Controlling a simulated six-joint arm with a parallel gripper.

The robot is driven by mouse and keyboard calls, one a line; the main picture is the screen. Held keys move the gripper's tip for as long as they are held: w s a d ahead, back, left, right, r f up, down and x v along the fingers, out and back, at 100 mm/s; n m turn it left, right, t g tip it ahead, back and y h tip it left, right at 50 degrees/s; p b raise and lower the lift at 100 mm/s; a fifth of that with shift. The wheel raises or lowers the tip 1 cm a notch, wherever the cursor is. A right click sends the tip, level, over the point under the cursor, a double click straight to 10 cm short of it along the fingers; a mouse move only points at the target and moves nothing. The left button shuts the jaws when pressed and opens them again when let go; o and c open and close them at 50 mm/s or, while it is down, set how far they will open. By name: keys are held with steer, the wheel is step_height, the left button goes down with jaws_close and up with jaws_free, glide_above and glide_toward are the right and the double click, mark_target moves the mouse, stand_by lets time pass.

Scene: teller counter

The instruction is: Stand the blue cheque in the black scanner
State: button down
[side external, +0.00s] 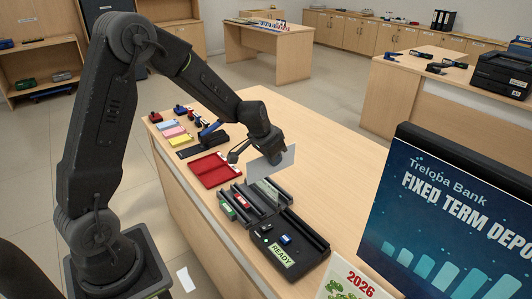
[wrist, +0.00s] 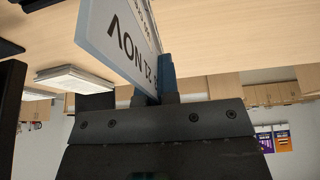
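My gripper (side external: 266,152) is shut on a thin, pale blue-grey card that looks like the blue cheque (side external: 284,161). It holds the cheque on edge above the counter, at the far side of the black rack. The wrist view shows the cheque (wrist: 118,38) tilted between my fingertips (wrist: 166,82), with dark upside-down lettering on its face. The black scanner (side external: 318,243), with a green READY label, lies on the counter nearer the camera. The cheque is above and apart from the scanner. The far face of the cheque is hidden.
A black slotted rack (side external: 243,219) with green and red pieces sits beside the scanner. A red tray (side external: 212,171), coloured pads (side external: 178,139) and stamps lie farther left. A large bank sign (side external: 455,220) and a 2026 calendar (side external: 347,281) stand at right. The counter right of the cheque is clear.

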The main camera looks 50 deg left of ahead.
steer(key=d+r+m+g+h, duration=0.1)
steer(key=d+m+g+h, duration=0.4)
steer(key=d+m, duration=1.15)
steer(key=shift+m+y, duration=0.3)
steer(key=shift+m, duration=0.45)
steer(key=shift+a+f, duration=0.25)
steer(key=shift+f, duration=1.45)
steer(key=shift+a+f, duration=0.3)
steer(key=shift+f, duration=1.4)
steer(key=shift+a+f, duration=0.25)
steer(key=shift+f, duration=1.45)
steer(key=shift+f, duration=0.25)
steer(key=shift+f, duration=1.45)
steer(key=c, duration=1.3)
jaws_free()
steer(key=shift+r, duration=0.15)
